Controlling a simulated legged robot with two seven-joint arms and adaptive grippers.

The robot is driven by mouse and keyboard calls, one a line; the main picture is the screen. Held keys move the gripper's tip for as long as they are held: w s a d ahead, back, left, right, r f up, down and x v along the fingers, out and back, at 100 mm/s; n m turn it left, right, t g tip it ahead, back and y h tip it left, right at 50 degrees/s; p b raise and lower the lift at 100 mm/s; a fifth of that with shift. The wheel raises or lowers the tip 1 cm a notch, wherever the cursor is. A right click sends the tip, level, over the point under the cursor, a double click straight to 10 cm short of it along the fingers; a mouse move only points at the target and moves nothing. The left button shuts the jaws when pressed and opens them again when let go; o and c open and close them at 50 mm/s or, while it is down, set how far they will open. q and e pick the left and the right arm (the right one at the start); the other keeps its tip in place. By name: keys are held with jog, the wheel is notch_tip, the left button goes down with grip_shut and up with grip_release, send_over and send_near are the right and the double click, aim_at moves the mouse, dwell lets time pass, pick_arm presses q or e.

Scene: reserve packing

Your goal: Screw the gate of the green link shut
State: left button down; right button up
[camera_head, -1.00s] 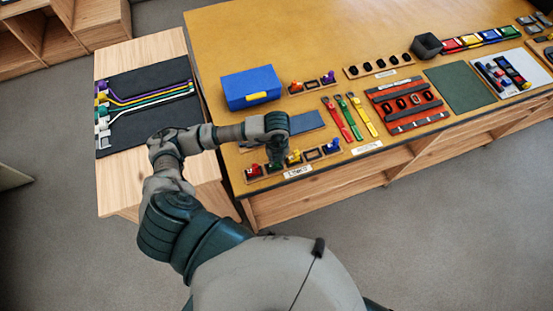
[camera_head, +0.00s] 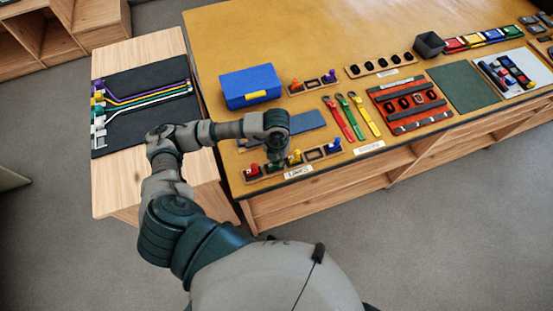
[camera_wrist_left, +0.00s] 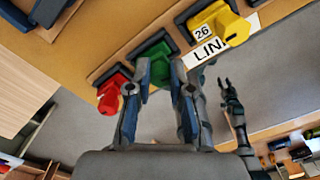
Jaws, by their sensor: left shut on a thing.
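The green link (camera_wrist_left: 154,62) stands in its dark slot in the front rack, between a red link and a yellow link. My left gripper (camera_wrist_left: 163,70) is closed around it, one finger on each side, in the left wrist view. In the head view my left gripper (camera_head: 276,160) is over the front rack and hides the green link. The gate of the green link cannot be made out. My right gripper (camera_wrist_left: 230,90) shows small at the right of the left wrist view, fingers apart and empty, away from the rack; it is outside the head view.
The red link (camera_wrist_left: 110,95) and yellow link (camera_wrist_left: 220,25) stand close on either side. A white label (camera_head: 298,172) lies at the table's front edge. A blue box (camera_head: 250,86) and a blue plate (camera_head: 307,122) lie behind. Red, green and yellow straps (camera_head: 352,115) lie to the right.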

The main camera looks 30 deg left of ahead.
pick_arm(q)
jog(key=m+b, duration=0.2)
jog(key=m, duration=0.1)
jog(key=shift+f, duration=0.15)
jog(key=shift+m+b, duration=0.3)
jog(key=shift+m, duration=0.3)
